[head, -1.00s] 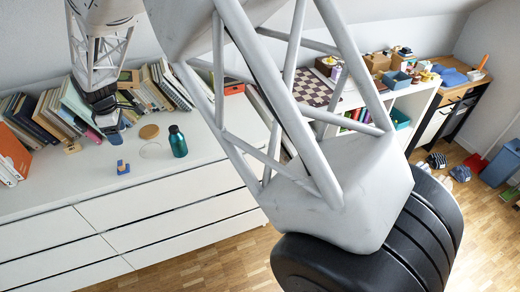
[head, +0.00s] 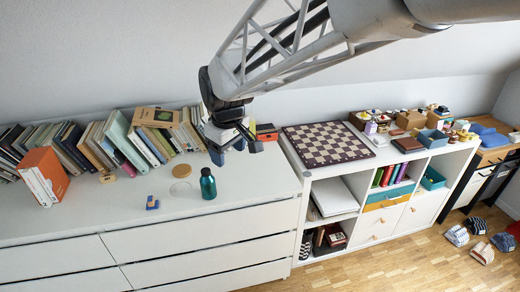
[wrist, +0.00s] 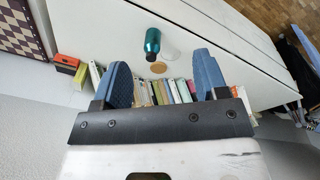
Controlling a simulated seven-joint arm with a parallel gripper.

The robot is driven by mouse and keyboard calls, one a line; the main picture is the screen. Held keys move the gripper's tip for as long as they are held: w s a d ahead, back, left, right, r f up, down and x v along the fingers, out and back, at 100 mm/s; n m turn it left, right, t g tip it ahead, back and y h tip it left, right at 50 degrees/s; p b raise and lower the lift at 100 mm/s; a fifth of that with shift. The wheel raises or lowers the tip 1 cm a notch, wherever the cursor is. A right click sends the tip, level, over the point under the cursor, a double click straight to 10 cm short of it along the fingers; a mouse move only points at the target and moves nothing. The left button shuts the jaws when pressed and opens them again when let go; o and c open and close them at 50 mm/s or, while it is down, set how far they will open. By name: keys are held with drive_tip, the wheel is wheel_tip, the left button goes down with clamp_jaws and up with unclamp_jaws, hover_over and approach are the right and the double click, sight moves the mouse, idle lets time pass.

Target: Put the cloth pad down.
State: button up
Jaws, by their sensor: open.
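My gripper (head: 236,150) is above the back of the white dresser, near the right end of the row of books. In the wrist view its two blue fingers (wrist: 163,82) are wide apart, with nothing held between them. A flat blue, cloth-like thing (head: 480,128) lies on the wooden-topped unit at the far right, well away from my gripper. I cannot tell whether it is the cloth pad. No other cloth pad can be made out.
A teal bottle (head: 208,184), a cork disc (head: 181,170), a clear disc and a small blue-and-orange thing (head: 152,203) stand on the dresser (head: 90,218). Books line its back. A chessboard (head: 327,143) and several small boxes cover the shelf unit to the right. The dresser's front is mostly clear.

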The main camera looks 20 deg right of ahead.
drive_tip(key=s+d+m, duration=0.3)
drive_tip(key=s+d, duration=0.2)
drive_tip(key=s, duration=0.6)
drive_tip(key=s+d+m+t, duration=0.1)
drive_tip(key=s+d+m, duration=0.3)
drive_tip(key=s, duration=0.7)
drive_tip(key=shift+s+d+m, duration=0.25)
drive_tip(key=shift+d+m, duration=0.05)
drive_tip(key=shift+d, duration=0.6)
drive_tip(key=shift+o, duration=0.5)
drive_tip(key=shift+w+r, duration=0.1)
